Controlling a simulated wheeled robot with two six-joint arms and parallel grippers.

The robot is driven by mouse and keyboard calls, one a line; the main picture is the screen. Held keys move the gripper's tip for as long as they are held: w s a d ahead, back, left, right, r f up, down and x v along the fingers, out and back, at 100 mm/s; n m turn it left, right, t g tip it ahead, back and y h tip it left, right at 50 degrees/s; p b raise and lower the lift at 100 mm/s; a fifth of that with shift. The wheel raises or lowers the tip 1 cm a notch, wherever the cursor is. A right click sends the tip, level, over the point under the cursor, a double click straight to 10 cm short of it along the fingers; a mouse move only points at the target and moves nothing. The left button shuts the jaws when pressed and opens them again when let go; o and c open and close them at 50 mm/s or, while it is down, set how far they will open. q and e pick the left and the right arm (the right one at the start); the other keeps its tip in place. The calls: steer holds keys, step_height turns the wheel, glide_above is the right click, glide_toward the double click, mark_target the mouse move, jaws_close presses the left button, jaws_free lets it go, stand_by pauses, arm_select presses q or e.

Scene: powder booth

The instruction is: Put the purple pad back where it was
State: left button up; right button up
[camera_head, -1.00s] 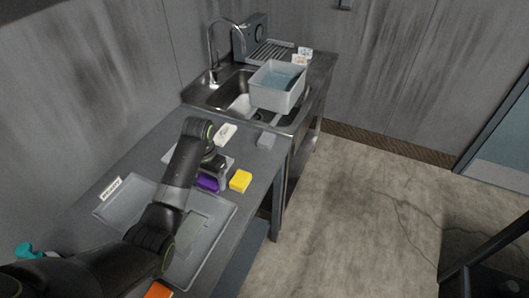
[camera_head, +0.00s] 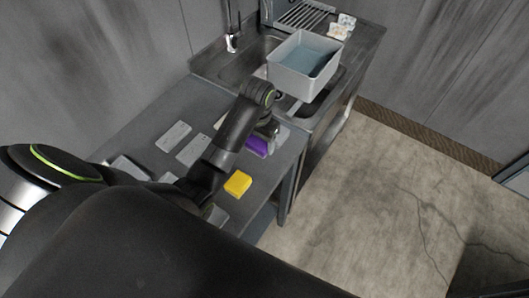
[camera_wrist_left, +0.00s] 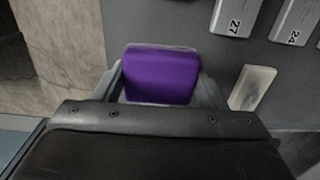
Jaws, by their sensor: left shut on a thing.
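The purple pad (camera_head: 257,146) is at the sink end of the grey table, past the yellow block (camera_head: 237,184). My left gripper (camera_head: 264,136) is shut on it. In the left wrist view the purple pad (camera_wrist_left: 161,74) sits between the two fingers of my left gripper (camera_wrist_left: 162,88), one on each side. I cannot tell whether the pad touches the table or is held just above it. My right gripper is not in view.
Grey plates (camera_head: 174,136) lie on the table; the left wrist view shows plates numbered 27 (camera_wrist_left: 236,15) and 24. A pale block (camera_wrist_left: 252,88) lies beside the gripper there. A water-filled tub (camera_head: 304,66) stands at the sink (camera_head: 240,66).

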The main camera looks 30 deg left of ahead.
mark_target(259, 161)
arm_select(q)
steer(key=shift+s+f+p, duration=0.25)
steer(key=shift+f+p, duration=0.25)
steer(key=shift+f, duration=1.05)
steer(key=f, duration=0.3)
steer(key=shift+w+f+p, duration=0.1)
steer(key=shift+w+p, duration=0.15)
steer(key=shift+p, duration=0.1)
steer(key=shift+f, duration=0.55)
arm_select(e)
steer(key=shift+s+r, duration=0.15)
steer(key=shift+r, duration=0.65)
arm_select(q)
steer(key=shift+f, duration=0.15)
steer(key=o, duration=1)
steer(key=shift+c, duration=0.2)
